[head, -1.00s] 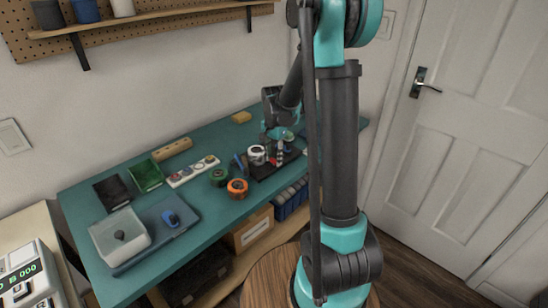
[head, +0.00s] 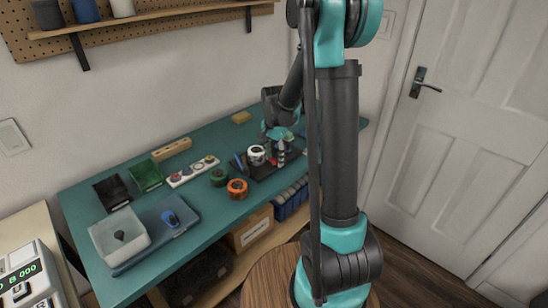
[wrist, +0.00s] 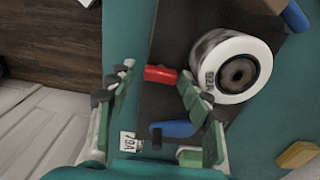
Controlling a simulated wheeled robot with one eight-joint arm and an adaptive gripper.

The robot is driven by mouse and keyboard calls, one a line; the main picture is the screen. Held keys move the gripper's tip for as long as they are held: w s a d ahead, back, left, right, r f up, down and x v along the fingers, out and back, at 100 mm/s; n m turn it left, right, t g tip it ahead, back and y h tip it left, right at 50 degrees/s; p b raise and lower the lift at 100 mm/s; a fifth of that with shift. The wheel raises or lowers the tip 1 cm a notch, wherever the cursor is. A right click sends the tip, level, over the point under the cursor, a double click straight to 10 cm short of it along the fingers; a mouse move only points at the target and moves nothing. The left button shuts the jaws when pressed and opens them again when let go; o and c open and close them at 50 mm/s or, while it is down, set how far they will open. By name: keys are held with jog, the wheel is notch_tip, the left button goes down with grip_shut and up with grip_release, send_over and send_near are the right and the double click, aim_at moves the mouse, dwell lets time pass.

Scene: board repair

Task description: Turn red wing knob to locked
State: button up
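The red wing knob (wrist: 160,74) shows in the wrist view as a short red bar on a dark board (wrist: 150,100), lying roughly crosswise in the picture. My gripper (wrist: 156,83) is open, with one finger on each side of the knob's position. The right fingertip is close to the knob's right end; I cannot tell whether it touches. The left fingertip is clearly apart from it. A blue wing-shaped piece (wrist: 173,129) is on the same board, nearer the gripper's base. In the head view my gripper (head: 279,151) is over the board, and the red knob is hard to make out.
A white roll (wrist: 237,63) stands close beside the right finger; it also shows in the head view (head: 256,154). Orange (head: 237,188) and green (head: 219,177) rolls stand left of the board on the teal bench (head: 205,228).

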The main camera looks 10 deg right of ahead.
aim_at(274, 159)
jog(key=shift+r, duration=4.05)
jog(key=s+d+f+n+t, duration=0.1)
jog(key=s+f+n, duration=0.1)
jog(key=s, duration=0.5)
jog(key=s+d+f+n+t, duration=0.1)
jog(key=s+d+f+n, duration=0.1)
jog(key=s+n, duration=0.3)
jog(key=s+d+f+n+t, duration=0.1)
jog(key=s+n, duration=0.3)
jog(key=s, duration=0.7)
jog(key=shift+d+f+t, duration=0.3)
jog(key=shift+f+t, duration=0.3)
jog(key=shift+f, duration=0.25)
jog(key=shift+w, duration=0.1)
